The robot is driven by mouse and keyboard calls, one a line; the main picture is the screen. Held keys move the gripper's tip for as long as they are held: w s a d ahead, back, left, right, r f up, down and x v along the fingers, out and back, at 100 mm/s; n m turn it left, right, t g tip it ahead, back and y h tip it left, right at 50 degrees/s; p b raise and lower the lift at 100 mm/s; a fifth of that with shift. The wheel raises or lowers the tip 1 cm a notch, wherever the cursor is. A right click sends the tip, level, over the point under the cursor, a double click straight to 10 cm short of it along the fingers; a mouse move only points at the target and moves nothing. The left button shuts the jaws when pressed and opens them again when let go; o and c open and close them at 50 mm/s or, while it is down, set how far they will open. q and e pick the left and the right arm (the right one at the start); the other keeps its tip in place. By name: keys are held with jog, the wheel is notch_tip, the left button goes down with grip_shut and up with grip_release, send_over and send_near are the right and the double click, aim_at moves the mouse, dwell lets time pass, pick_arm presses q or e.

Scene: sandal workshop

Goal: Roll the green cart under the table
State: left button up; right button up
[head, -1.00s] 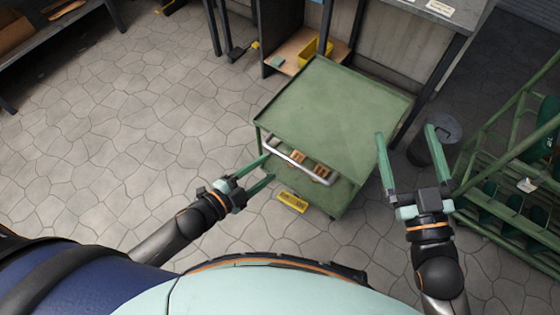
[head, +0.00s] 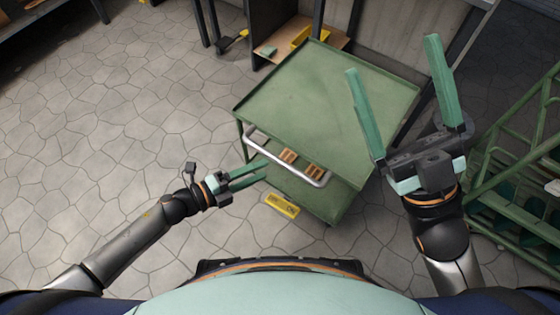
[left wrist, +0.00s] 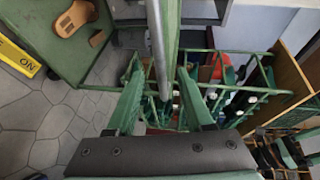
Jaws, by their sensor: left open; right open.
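The green cart (head: 325,95) stands in the middle of the head view, its flat top empty. Its grey handle bar (head: 262,142) runs along the near side, with tan sandal pieces showing below it. My left gripper (head: 264,168) is open at the handle's left part. In the left wrist view the handle bar (left wrist: 158,50) runs between the open fingers, with no grip on it visible. My right gripper (head: 392,55) is open and empty, in front of the cart's right side in the picture. The table (head: 462,6) is partly visible at the upper right, behind the cart.
A yellow floor sign (head: 282,205) lies below the handle. A green rack (head: 510,160) is at the right. The floor at left is clear.

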aim_at(281, 160)
pick_arm(q)
jog(key=b+x, duration=0.1)
jog(key=x, duration=0.6)
jog(key=shift+w+d, duration=0.1)
grip_shut()
dwell(1.2)
